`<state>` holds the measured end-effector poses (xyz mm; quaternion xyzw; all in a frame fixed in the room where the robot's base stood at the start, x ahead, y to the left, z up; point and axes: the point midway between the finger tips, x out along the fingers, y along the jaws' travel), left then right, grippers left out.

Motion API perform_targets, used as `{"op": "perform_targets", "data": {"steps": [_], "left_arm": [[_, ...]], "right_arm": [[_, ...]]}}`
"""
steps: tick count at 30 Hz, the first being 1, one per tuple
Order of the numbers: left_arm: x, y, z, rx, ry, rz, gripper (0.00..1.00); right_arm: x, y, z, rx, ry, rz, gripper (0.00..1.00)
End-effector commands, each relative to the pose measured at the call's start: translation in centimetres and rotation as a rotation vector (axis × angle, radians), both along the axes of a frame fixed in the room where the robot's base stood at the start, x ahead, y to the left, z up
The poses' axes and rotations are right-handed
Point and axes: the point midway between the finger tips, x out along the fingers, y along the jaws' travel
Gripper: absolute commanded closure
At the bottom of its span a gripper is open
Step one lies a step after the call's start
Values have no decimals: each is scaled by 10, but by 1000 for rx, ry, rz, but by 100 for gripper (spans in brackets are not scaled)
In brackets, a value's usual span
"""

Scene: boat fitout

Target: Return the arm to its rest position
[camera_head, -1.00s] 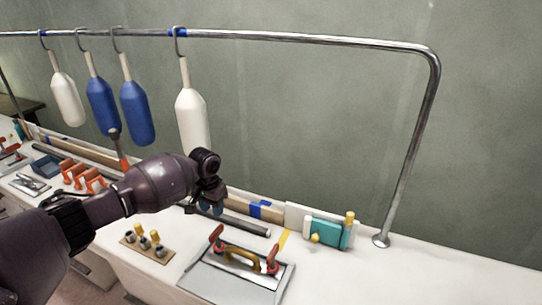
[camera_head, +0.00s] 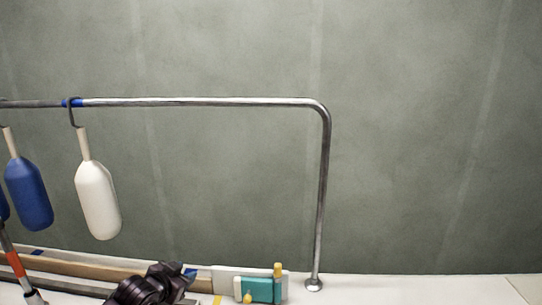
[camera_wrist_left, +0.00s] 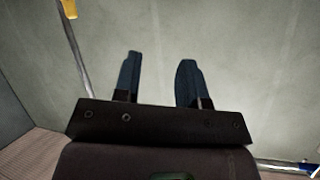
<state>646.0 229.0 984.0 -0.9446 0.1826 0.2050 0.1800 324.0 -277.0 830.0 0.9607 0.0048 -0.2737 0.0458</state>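My left arm shows at the bottom of the head view, with my left gripper (camera_head: 189,272) small and partly hidden behind its own dark wrist. In the left wrist view the two blue fingers of my left gripper (camera_wrist_left: 160,82) stand apart with only the grey wall beyond them. Nothing is between the fingers. My right gripper is in neither view.
A metal rail (camera_head: 320,190) stands on the white counter (camera_head: 400,290). A white fender (camera_head: 98,200) and a blue fender (camera_head: 28,193) hang from it at the left. A teal block (camera_head: 257,289) sits near the rail's foot. Space right of the rail is clear.

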Motion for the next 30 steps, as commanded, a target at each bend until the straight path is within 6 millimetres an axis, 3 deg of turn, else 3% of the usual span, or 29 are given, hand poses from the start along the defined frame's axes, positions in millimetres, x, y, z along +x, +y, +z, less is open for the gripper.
{"op": "perform_targets", "data": {"steps": [6,13,24,30], "left_arm": [[-63,-10,-19,-76,-135,29,62],[-133,4,-43,-118,-183,131,62],[-262,41,-116,-164,-9,363,62],[-309,45,-145,-169,83,418,62]], "right_arm": [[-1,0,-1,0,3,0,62],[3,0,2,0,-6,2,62],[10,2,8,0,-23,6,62],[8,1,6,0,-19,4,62]]}}
